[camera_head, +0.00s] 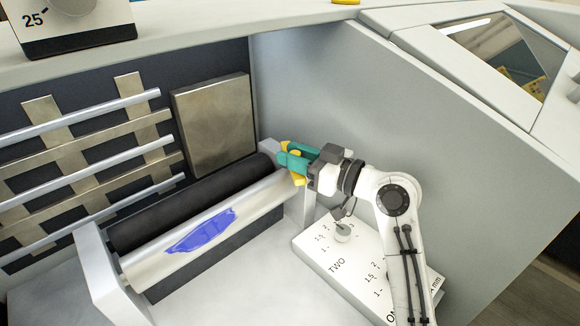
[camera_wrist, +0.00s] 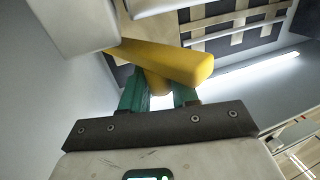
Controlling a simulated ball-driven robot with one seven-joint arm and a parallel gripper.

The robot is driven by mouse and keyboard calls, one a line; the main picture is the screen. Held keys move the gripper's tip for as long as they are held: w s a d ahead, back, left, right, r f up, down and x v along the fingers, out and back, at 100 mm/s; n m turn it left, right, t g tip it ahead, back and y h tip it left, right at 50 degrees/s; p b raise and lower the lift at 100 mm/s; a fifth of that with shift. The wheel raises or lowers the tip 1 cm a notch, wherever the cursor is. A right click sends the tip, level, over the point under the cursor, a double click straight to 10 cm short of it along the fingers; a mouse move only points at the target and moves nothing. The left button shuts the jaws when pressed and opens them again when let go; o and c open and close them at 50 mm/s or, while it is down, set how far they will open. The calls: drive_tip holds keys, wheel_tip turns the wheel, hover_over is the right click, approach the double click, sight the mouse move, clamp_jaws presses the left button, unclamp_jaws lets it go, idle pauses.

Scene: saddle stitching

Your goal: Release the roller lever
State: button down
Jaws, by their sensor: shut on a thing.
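The yellow roller lever (camera_head: 298,179) is at the right end of the rollers, mostly hidden behind my gripper (camera_head: 294,161) in the head view. In the wrist view the lever (camera_wrist: 175,62) is a yellow bar lying across in front of my gripper (camera_wrist: 160,97), with a rounded yellow stub reaching down between the two green fingers. My gripper is shut on the lever. The silver roller (camera_head: 145,266) carries a blue patch (camera_head: 203,232) and lies along a black roller (camera_head: 190,205).
A white stepped block (camera_head: 350,268) with numbers and a small grey knob (camera_head: 342,233) stands below my arm. A grey side wall (camera_head: 430,160) rises to the right. Metal bars (camera_head: 80,175) and a square metal plate (camera_head: 214,112) are behind the rollers.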

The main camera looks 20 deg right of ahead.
sight(297, 152)
drive_tip(key=shift+d, duration=0.25)
drive_tip(key=c, duration=1)
unclamp_jaws()
drive_tip(key=shift+a, duration=0.1)
drive_tip(key=shift+a+r, duration=0.1)
drive_tip(key=shift+r, duration=0.05)
drive_tip(key=shift+r, duration=0.3)
wheel_tip(297, 152, up, 3)
drive_tip(key=shift+f+p, duration=0.1)
drive_tip(key=shift+p, duration=0.4)
drive_tip(key=s+r+p, duration=0.3)
drive_tip(key=s, duration=0.1)
drive_tip(key=s+r+p, duration=0.3)
drive_tip(key=s, duration=0.2)
drive_tip(key=s+r+p, duration=0.3)
drive_tip(key=s+p, duration=0.1)
drive_tip(key=shift+s+a+r, duration=0.15)
drive_tip(key=shift+s+r, duration=0.1)
drive_tip(key=shift+s, duration=0.15)
